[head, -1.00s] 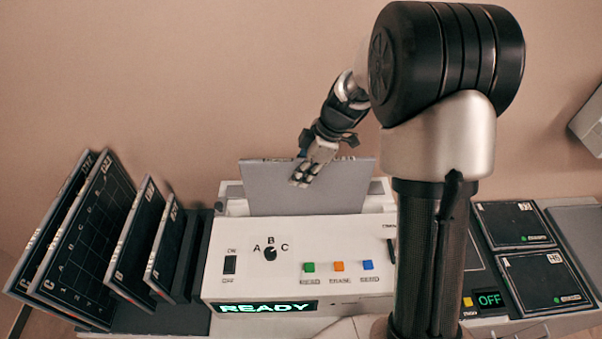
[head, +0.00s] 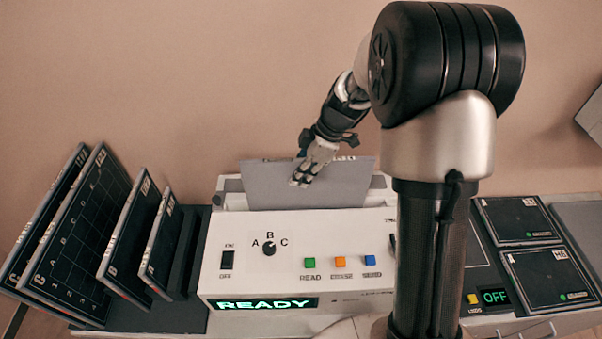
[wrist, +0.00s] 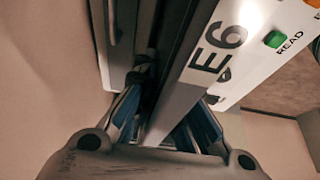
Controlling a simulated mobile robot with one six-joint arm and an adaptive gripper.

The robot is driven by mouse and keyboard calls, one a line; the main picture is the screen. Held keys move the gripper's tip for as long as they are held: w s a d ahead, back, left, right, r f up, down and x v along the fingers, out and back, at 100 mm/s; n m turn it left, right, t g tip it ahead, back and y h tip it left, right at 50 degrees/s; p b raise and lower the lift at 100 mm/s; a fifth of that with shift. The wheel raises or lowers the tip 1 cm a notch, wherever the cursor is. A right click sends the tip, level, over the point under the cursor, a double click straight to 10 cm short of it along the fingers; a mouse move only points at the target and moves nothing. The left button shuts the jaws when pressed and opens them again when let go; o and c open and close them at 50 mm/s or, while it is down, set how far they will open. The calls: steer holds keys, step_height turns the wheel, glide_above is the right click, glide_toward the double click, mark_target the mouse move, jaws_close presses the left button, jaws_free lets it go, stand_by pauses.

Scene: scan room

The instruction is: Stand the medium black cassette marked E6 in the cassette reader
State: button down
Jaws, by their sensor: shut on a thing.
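The medium cassette marked E6 (head: 335,185) stands upright with its plain grey face toward me, at the top of the cassette reader (head: 222,262). Its lower part is hidden behind the reader's front housing, so I cannot tell how deep it sits. My gripper (head: 301,181) is shut on its upper part, left of middle. In the wrist view the E6 label shows on the cassette's pale edge (wrist: 189,92), between the blue-padded fingers of my gripper (wrist: 165,122).
A rack (head: 150,318) at left holds several black cassettes (head: 75,240) leaning in slots. The reader's panel has a switch, a dial, coloured buttons and a READY display (head: 265,304). Flat black panels (head: 545,278) lie at right, beside an OFF display (head: 494,297). My arm hides the reader's right end.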

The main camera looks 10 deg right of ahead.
steer(key=shift+f+b, duration=0.95)
steer(key=c, duration=1.5)
jaws_free()
steer(key=shift+c, duration=0.2)
steer(key=v, duration=1.2)
steer(key=shift+r+p, duration=2.05)
steer(key=shift+r, duration=1)
